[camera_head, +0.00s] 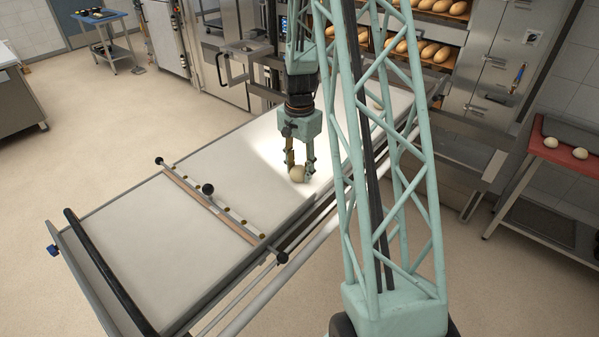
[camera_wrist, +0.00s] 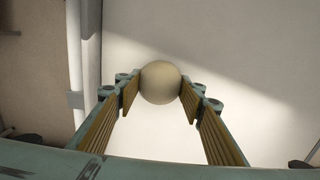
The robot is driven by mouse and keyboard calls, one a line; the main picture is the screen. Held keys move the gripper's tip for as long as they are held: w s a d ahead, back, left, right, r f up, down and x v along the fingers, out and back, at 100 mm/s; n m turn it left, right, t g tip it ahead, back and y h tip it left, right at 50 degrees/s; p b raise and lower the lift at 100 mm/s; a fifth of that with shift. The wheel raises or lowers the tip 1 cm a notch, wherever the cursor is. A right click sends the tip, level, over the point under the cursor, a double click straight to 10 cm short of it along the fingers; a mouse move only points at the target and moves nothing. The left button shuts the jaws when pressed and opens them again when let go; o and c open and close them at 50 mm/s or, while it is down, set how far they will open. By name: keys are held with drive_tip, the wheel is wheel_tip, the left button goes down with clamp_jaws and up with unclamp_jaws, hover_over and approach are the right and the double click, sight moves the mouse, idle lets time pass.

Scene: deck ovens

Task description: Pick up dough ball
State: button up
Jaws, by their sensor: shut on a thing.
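A pale round dough ball (camera_head: 297,174) is between the fingers of my gripper (camera_head: 300,170), over the white loader surface (camera_head: 240,155). In the wrist view the dough ball (camera_wrist: 161,82) sits between the two fingertips, touched on both sides. My gripper (camera_wrist: 160,95) points down and is shut on the ball. I cannot tell whether the ball still touches the surface below. Another pale ball (camera_head: 378,106) lies farther back on the surface, partly behind my arm.
A bar with knobs (camera_head: 208,190) crosses the surface at the left. Oven racks with loaves (camera_head: 435,52) stand at the back. A red-topped table (camera_head: 570,152) at the right holds pale balls (camera_head: 580,153). A blue cart (camera_head: 95,20) stands far left, with open floor before it.

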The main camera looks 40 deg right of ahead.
sight(300, 167)
drive_tip(key=shift+r, duration=4.7)
drive_tip(key=shift+d, duration=0.1)
